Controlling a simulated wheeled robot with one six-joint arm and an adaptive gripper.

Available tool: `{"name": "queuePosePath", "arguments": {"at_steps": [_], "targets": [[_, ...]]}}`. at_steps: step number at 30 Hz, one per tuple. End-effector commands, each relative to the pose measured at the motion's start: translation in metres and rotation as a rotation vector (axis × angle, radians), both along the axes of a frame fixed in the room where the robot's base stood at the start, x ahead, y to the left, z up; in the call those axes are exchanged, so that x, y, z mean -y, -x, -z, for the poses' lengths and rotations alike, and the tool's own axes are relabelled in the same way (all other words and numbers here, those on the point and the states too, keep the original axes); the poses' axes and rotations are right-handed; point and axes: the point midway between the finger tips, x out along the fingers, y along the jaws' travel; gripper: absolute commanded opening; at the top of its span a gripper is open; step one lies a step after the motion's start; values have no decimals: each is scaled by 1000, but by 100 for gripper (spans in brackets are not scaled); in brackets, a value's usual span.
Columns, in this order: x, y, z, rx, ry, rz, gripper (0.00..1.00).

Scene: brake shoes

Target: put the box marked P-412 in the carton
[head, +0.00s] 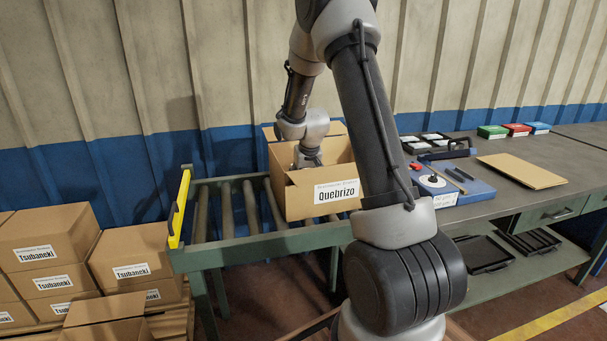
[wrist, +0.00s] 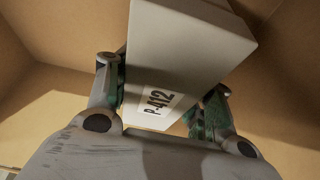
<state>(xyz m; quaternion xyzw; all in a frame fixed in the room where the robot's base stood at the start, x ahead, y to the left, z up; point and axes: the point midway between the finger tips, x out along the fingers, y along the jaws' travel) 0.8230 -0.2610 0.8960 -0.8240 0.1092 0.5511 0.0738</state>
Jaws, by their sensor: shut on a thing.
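The open carton (head: 315,203), labelled Quebrizo, stands on the roller conveyor with its flaps up. My gripper reaches down into it, and its fingers are hidden by the carton wall in the head view. In the wrist view my gripper (wrist: 163,112) is shut on a white box (wrist: 190,50) marked P-412, one finger on each side. The brown carton walls surround the box in that view. I cannot tell whether the box touches the carton floor.
The roller conveyor (head: 228,212) has a yellow end stop (head: 180,208) at left. Stacked Tsubaneki cartons (head: 45,240) stand on the left. The workbench (head: 490,205) on the right holds a blue device (head: 450,183), a flat cardboard sheet (head: 521,171) and small coloured boxes (head: 515,129).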

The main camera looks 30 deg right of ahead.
Motion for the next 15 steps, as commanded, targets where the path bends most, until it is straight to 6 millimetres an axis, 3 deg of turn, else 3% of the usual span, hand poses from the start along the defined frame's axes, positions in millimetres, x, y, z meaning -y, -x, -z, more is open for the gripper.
{"name": "queuePosePath", "arguments": {"at_steps": [10, 11, 14, 15], "targets": [[1, -2, 1, 3, 1, -1, 7], [1, -2, 1, 3, 1, -1, 58], [1, -2, 1, 3, 1, -1, 76], [1, -1, 1, 2, 1, -1, 78]]}}
